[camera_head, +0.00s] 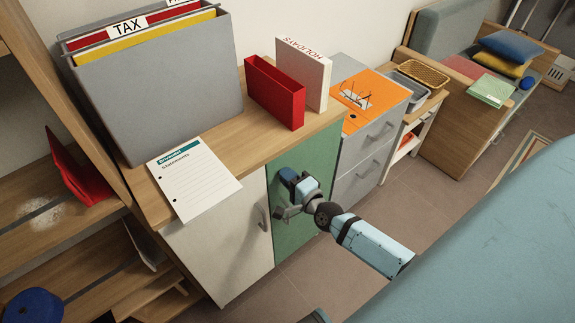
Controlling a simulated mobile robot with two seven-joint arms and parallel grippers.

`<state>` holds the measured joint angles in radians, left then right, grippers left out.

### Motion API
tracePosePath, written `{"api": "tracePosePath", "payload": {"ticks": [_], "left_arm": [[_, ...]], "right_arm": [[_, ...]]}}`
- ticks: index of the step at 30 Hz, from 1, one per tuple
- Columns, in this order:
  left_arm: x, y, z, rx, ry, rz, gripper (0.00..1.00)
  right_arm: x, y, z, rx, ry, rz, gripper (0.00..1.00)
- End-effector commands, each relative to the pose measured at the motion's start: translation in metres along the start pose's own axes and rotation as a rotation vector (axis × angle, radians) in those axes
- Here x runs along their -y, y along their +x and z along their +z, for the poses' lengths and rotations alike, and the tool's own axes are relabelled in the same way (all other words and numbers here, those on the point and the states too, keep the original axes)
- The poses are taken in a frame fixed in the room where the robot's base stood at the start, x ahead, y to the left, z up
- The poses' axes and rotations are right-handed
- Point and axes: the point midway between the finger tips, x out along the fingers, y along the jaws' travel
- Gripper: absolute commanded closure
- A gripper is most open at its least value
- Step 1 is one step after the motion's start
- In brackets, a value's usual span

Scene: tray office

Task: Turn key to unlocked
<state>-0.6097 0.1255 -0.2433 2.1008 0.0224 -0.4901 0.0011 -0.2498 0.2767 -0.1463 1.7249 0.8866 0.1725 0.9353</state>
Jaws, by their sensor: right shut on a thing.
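The green cabinet door (301,233) stands closed below the wooden top. My right gripper (283,202) is at the upper left part of this door, shut on the key. The gripper covers the key and its lock, so I cannot tell which way the key is turned. My left gripper is not in view.
A white door (222,255) with a grey handle is left of the green one, and grey drawers (366,150) stand to the right. On the wooden top are a grey file box (165,95), a paper sheet (195,180), a red holder (275,95) and a white book (304,72).

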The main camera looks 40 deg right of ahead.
Motion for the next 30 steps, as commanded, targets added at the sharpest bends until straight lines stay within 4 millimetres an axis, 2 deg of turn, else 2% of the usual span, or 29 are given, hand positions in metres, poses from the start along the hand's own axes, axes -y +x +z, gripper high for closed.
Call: {"api": "tracePosePath", "payload": {"ticks": [8,9,12,20,23,26,30], "left_arm": [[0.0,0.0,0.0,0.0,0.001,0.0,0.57],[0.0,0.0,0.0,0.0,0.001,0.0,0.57],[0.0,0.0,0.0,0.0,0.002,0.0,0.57],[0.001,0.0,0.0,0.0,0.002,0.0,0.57],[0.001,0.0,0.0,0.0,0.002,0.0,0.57],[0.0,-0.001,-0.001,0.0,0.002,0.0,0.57],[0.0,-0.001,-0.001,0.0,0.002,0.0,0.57]], "right_arm": [[0.0,0.0,0.001,0.001,0.004,0.0,1.0],[0.0,0.0,0.001,0.001,0.004,0.0,0.84],[0.0,0.0,0.001,0.001,0.003,0.0,0.65],[0.0,-0.001,0.0,0.0,0.002,0.0,0.65],[-0.001,-0.007,0.0,0.0,0.001,0.002,0.65],[-0.001,-0.021,0.0,0.001,0.001,0.003,0.65],[-0.001,-0.053,0.0,0.002,0.001,0.005,0.65]]}}
